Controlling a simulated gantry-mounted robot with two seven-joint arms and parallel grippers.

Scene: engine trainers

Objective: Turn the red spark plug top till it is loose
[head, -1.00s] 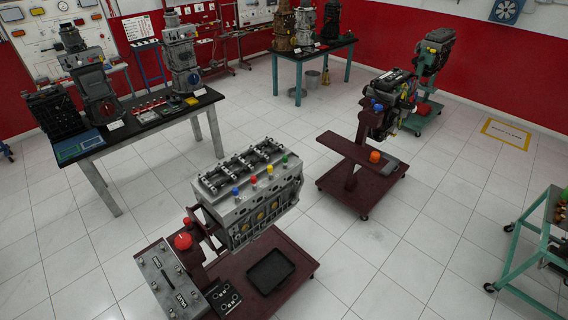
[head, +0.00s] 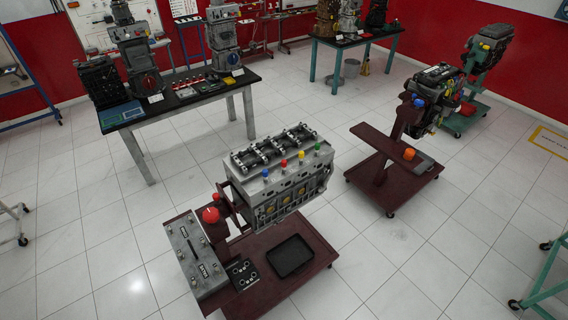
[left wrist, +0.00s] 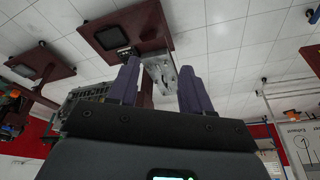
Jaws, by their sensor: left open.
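The red spark plug top (head: 284,163) stands on the side ledge of the grey engine block (head: 290,185) in the head view. It sits in a row with a blue top (head: 265,173), a yellow top (head: 301,155) and a green top (head: 317,147). My left gripper (left wrist: 158,88) shows only in the left wrist view. Its two dark fingers are spread wide with nothing between them. It is well away from the engine, and the spark plug tops cannot be made out in that view. My right gripper is not in view.
The engine is on a dark red wheeled stand with a black tray (head: 290,256), a grey control box (head: 195,254) and a red knob (head: 210,215). A second engine stand (head: 394,180) is to the right. A bench (head: 180,101) is behind left. White tiled floor lies open between them.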

